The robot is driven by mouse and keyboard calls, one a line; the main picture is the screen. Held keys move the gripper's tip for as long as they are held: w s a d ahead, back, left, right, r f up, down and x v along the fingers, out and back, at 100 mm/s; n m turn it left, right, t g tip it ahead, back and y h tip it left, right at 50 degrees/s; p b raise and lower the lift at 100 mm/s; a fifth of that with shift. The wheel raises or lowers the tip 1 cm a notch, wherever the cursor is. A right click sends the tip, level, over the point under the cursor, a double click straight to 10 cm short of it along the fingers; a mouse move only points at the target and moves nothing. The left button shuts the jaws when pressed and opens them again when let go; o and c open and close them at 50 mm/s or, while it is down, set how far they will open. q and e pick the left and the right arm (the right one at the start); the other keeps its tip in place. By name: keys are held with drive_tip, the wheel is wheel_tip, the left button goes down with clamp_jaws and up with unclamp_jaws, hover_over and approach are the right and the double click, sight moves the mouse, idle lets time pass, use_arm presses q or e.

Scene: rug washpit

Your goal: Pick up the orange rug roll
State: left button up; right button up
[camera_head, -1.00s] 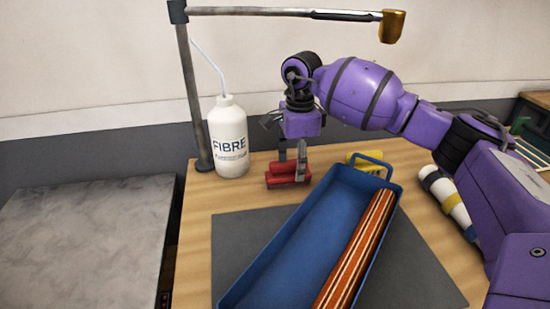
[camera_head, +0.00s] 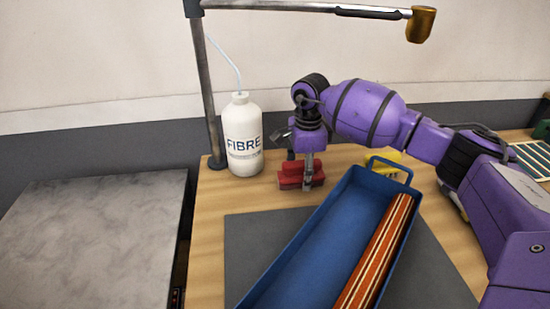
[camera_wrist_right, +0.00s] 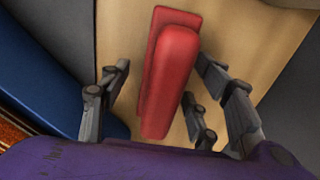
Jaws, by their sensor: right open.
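The orange rug roll (camera_head: 377,252), with pale stripes, lies lengthwise along the right side of the long blue tray (camera_head: 292,260). Its near end is cut off by the picture's bottom edge. In the right wrist view, a bit of the roll (camera_wrist_right: 12,134) shows at the left edge, beside the tray wall (camera_wrist_right: 45,65). My right gripper (camera_head: 308,184) is open and points down at a red block-like thing (camera_head: 291,176) behind the tray, away from the roll. In the wrist view the red thing (camera_wrist_right: 170,75) lies between the spread fingers (camera_wrist_right: 160,98). My left gripper is out of view.
A white FIBRE bottle (camera_head: 243,135) with a straw stands by a metal post (camera_head: 208,90) carrying an overhead arm. A yellow thing (camera_head: 396,157) sits behind the tray's far handle. A grey mat (camera_head: 250,235) lies under the tray. A grey slab (camera_head: 95,240) is at left.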

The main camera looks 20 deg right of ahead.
drive_tip(key=shift+f, duration=0.7)
drive_tip(key=c, duration=1.3)
drive_tip(key=shift+c, duration=0.3)
drive_tip(key=shift+r, duration=0.2)
